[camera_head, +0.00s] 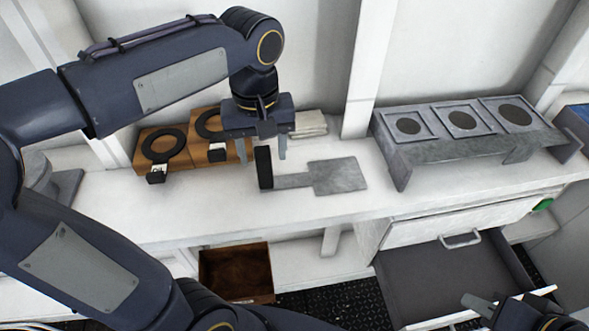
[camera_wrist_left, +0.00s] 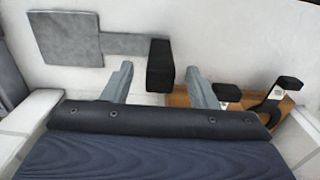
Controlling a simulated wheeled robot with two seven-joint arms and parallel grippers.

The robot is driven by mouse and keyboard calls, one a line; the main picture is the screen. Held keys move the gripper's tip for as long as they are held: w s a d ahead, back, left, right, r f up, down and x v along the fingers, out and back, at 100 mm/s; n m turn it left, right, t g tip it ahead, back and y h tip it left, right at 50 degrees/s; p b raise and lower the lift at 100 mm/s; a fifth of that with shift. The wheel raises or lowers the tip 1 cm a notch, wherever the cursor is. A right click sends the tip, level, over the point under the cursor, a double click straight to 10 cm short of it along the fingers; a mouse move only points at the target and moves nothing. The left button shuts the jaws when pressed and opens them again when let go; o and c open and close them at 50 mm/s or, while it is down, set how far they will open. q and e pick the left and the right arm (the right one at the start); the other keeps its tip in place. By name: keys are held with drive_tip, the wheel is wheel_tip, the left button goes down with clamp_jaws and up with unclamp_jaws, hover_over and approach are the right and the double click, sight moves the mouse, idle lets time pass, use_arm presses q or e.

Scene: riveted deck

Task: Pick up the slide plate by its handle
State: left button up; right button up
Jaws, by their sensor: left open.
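The slide plate (camera_head: 338,176) is a flat grey square with a narrow neck and a black block handle (camera_head: 264,167) at its left end. It lies on the white counter. In the left wrist view the plate (camera_wrist_left: 66,39) is at upper left, and its black handle (camera_wrist_left: 160,66) shows between the finger tips. My left gripper (camera_head: 262,150) is open above the handle, with one finger to each side of it in the wrist view. No contact is visible. My right gripper (camera_head: 478,303) shows only partly at the lower right, low by the open drawer, and its jaw state is unclear.
Wooden blocks with black rings (camera_head: 162,146) stand left of the handle. A grey metal stand with several round openings (camera_head: 462,128) is at the right on the counter (camera_head: 300,212). An open drawer (camera_head: 430,275) juts out below. A brown box (camera_head: 236,273) sits under the counter.

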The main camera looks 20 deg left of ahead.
sight(264, 166)
use_arm(q)
drive_tip(key=f, duration=0.5)
drive_tip(key=shift+w+a+f, duration=0.1)
drive_tip(key=shift+w, duration=0.1)
drive_tip(key=c, duration=1.1)
clamp_jaws()
